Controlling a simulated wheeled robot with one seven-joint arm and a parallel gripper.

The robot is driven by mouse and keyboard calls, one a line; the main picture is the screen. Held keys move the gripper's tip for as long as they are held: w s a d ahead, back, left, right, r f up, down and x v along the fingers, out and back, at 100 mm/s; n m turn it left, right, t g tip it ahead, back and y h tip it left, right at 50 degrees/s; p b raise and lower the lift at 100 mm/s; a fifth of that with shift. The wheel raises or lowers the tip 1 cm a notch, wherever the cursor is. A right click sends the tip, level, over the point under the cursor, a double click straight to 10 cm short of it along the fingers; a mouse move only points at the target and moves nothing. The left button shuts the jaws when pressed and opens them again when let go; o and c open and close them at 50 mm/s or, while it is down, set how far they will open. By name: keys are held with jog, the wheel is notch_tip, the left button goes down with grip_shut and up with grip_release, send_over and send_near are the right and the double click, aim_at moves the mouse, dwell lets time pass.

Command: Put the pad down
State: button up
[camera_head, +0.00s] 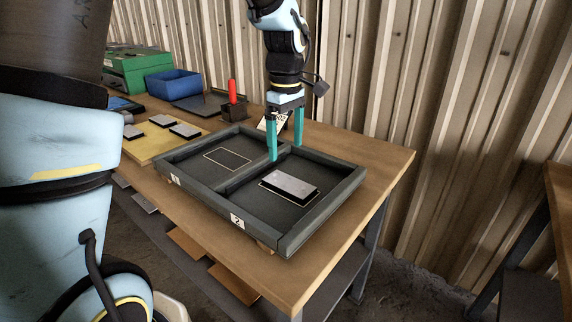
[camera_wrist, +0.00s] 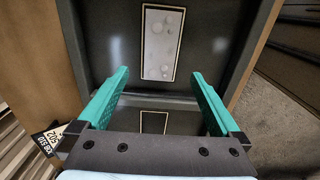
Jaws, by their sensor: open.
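The pad (camera_head: 291,185), a flat grey plate with dark sides, lies in the compartment marked 2 of the dark tray (camera_head: 208,203). It lies over the pale outlined rectangle on that floor; part of the outline shows along its edge in the head view. In the wrist view the pad (camera_wrist: 161,43) sits within the outline, light round marks on its top. My gripper (camera_head: 285,152) is open and empty, its teal fingers pointing down above the tray, behind and apart from the pad. The fingers also show in the wrist view (camera_wrist: 160,74).
Compartment 1 has an empty outlined rectangle (camera_head: 228,159). A yellow board (camera_head: 150,146) with several similar pads lies to the left. A blue bin (camera_head: 173,84), a green case (camera_head: 138,70) and a dark holder with a red item (camera_head: 233,101) stand behind. Bench room is free right of the tray.

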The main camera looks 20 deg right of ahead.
jog(key=w+a+m, duration=0.2)
jog(key=a+m, duration=0.1)
jog(key=a, duration=1.3)
jog(key=s+a+f+m, duration=0.2)
jog(key=s+a, duration=0.1)
jog(key=a, duration=0.4)
jog(key=s+a+f+m+t, duration=0.1)
jog(key=s+a+f+m, duration=0.1)
jog(key=a, duration=0.5)
jog(key=shift+s+f+t, duration=0.25)
jog(key=shift+s+t, duration=0.05)
jog(key=shift+s, duration=0.2)
jog(key=shift+a, duration=0.1)
